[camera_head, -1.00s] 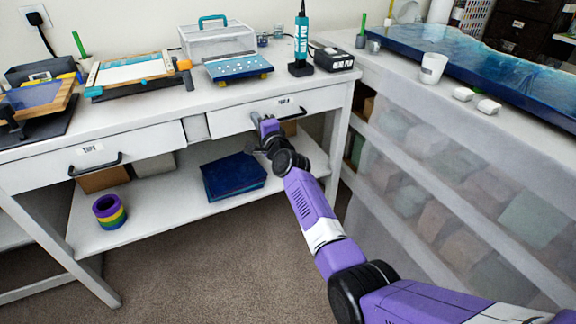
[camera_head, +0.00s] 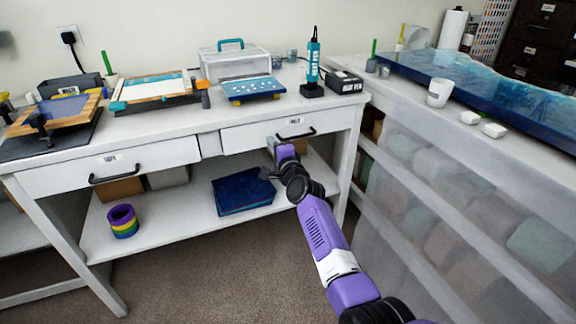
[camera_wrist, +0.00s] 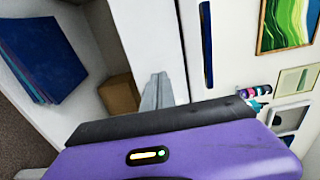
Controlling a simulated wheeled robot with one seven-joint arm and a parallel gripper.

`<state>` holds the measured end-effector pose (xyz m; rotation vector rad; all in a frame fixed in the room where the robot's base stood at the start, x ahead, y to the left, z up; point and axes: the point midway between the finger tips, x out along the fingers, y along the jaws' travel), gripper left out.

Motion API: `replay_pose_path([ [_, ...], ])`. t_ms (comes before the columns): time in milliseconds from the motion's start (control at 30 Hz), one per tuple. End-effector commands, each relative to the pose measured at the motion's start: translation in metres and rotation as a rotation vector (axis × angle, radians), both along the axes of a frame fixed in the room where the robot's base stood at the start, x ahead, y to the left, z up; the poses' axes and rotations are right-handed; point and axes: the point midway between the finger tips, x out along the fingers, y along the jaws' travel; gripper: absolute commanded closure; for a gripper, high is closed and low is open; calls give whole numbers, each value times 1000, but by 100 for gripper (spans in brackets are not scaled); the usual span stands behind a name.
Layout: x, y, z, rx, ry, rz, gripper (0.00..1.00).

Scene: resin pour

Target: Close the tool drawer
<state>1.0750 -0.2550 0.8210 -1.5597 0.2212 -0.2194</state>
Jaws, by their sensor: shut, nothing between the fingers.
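The white bench has two drawers. The right drawer (camera_head: 244,138) has a black handle (camera_head: 296,134) and a small label I cannot read. The left drawer (camera_head: 58,178) has a black handle (camera_head: 120,175) and a label too small to read. Neither front shows a clear gap or its inside. My gripper (camera_head: 271,147) is shut and empty, just below and left of the right drawer's handle, near its lower edge. Contact cannot be told. In the wrist view its grey fingers (camera_wrist: 158,92) lie before a pale surface; a dark bar there is unclear.
The lower shelf holds a blue folded stack (camera_head: 243,192), tape rolls (camera_head: 123,220) and a brown box (camera_head: 119,189). The tabletop carries frames, a clear case (camera_head: 234,63) and a teal pen (camera_head: 313,65). A translucent-fronted cabinet (camera_head: 440,185) stands close on the right.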

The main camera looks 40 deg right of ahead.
Motion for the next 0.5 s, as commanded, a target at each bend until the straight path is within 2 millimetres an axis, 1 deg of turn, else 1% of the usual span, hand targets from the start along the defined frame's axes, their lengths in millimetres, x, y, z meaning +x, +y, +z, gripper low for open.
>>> replay_pose_path([
  [33, -6, 3, 2, 0, 0, 1, 100],
  [267, -34, 11, 1, 1, 1, 1, 100],
  [500, -71, 21, 1, 0, 1, 1, 100],
])
